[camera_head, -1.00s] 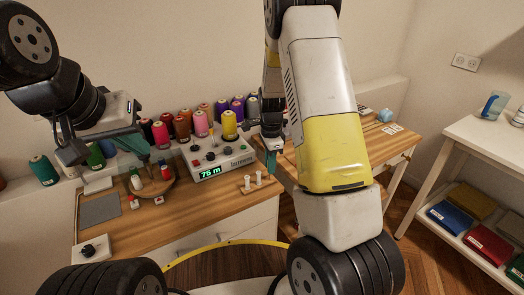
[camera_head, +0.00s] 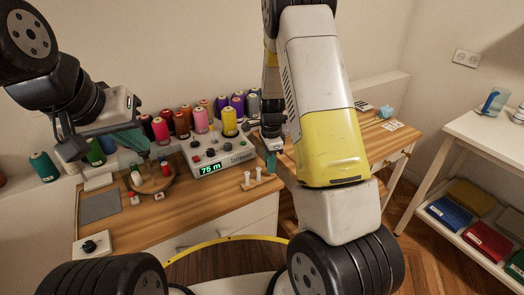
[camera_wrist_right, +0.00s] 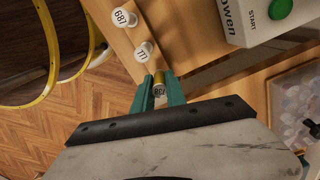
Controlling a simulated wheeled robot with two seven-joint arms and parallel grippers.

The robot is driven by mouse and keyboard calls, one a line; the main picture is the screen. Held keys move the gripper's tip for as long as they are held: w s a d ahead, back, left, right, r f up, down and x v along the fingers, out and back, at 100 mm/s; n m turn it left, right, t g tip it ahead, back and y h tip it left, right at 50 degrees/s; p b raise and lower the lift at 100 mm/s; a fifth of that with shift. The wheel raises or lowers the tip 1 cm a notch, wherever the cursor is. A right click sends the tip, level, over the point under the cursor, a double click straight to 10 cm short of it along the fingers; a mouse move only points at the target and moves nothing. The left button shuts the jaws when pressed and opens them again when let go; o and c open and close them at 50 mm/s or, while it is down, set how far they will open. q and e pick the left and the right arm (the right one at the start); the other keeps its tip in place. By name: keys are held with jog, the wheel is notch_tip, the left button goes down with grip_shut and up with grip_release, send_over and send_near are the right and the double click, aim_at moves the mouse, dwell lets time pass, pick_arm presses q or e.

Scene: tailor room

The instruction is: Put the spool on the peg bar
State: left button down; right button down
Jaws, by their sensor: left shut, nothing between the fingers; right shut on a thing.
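My right gripper (camera_head: 271,167) points down beside the small wooden peg bar (camera_head: 250,187) at the desk's right edge. It is shut on a small spool, seen end-on in the right wrist view (camera_wrist_right: 160,91) with a white numbered label and a golden-yellow side. The spool is not clear in the head view. Two white-topped spools (camera_wrist_right: 125,17) (camera_wrist_right: 144,50) stand upright on the bar, and the held one is just past their end of the row. My left gripper (camera_head: 146,154) is shut and empty above the round wooden stand.
The round wooden stand (camera_head: 164,186) with small spools is at the left of the desk (camera_head: 190,213). A control box (camera_head: 216,159) reading 75 m stands behind the bar. Several thread cones line the back. A second table (camera_head: 390,148) is to the right.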

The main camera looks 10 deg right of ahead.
jog(key=shift+f, duration=0.2)
jog(key=shift+f, duration=0.4)
jog(key=c, duration=1.3)
grip_release()
jog(key=s+a+r+n+t+y, duration=0.1)
jog(key=s+r+n, duration=0.2)
jog(key=r, duration=0.8)
jog(key=s+r+n+t+y, duration=0.1)
jog(key=s+r+n, duration=0.25)
jog(key=r, duration=0.65)
jog(key=shift+s+a+r+n+t, duration=0.2)
jog(key=shift+s+r+n+t, duration=0.5)
jog(key=shift+s+r+n, duration=1.7)
jog(key=shift+s+a+r+n+t, duration=0.25)
jog(key=shift+s+r+n+t, duration=0.75)
jog(key=shift+s, duration=2.55)
jog(key=shift+s+a+r+n+t, duration=0.2)
jog(key=shift+s+r+n+t, duration=0.2)
jog(key=shift+s+r+n, duration=2.1)
